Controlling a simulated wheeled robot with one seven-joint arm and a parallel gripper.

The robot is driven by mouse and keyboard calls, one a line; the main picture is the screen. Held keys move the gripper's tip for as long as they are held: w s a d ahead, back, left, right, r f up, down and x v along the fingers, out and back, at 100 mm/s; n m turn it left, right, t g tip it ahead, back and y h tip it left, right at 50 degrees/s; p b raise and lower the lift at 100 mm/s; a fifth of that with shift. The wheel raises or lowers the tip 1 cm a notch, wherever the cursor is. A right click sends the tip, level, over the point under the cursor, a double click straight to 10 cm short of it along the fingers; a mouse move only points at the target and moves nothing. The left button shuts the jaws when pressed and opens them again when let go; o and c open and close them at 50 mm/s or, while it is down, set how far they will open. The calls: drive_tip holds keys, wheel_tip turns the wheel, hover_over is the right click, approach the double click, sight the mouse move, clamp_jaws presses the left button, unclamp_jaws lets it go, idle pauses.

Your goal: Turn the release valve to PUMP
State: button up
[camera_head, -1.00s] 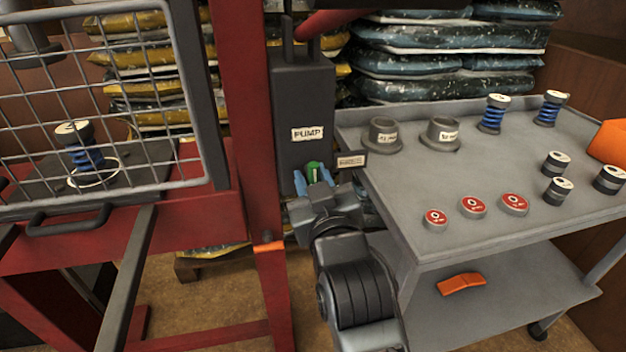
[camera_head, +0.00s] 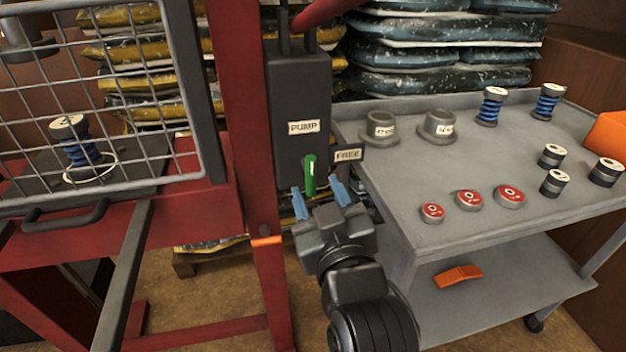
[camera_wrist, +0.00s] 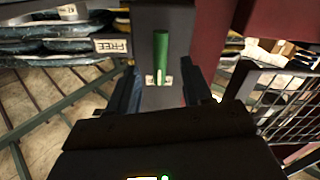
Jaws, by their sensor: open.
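The release valve is a green lever (camera_head: 310,175) on the lower front of a dark pump box (camera_head: 300,95). It stands upright, its upper end toward the PUMP label (camera_head: 303,127). A FREE label (camera_head: 348,154) sits to its right. In the wrist view the green lever (camera_wrist: 161,58) also shows, with the FREE label (camera_wrist: 112,46) to the left. My gripper (camera_head: 320,195) is open, its blue-tipped fingers apart on either side of the lever's lower end. The fingers (camera_wrist: 166,90) show no contact with the lever.
A red press frame (camera_head: 245,120) with a mesh guard (camera_head: 120,90) stands at left. A grey cart (camera_head: 400,195) at right holds red-topped discs, springs, bushings and an orange box (camera_head: 606,135). Stacked bags (camera_head: 440,60) lie behind.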

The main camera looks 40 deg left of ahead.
drive_tip(key=shift+v, duration=1.05)
drive_tip(key=s+d+f+m+t+h+p, duration=0.1)
drive_tip(key=s+d+f+m+h, duration=0.25)
drive_tip(key=d, duration=0.55)
drive_tip(key=s+d+f+m+t+h+p, duration=0.1)
drive_tip(key=s+d+f+m+h, duration=0.1)
drive_tip(key=s+d, duration=0.45)
drive_tip(key=s+d+f+m+t+h+p, duration=0.1)
drive_tip(key=s+d+f+m+t+h, duration=0.15)
drive_tip(key=d, duration=0.85)
drive_tip(key=s+d+r+m+h+p, duration=0.1)
drive_tip(key=s+d+r+m+h, duration=0.1)
drive_tip(key=s+d, duration=0.6)
drive_tip(key=s+d+r+m+g+h+p, duration=0.1)
drive_tip(key=s+d+r+m+h+p, duration=0.1)
drive_tip(key=s+d, duration=0.6)
wheel_tip(320, 180, up, 3)
drive_tip(key=s+h, duration=0.1)
drive_tip(key=s, duration=0.1)
drive_tip(key=shift+s+h, duration=0.3)
drive_tip(key=shift+s, duration=0.05)
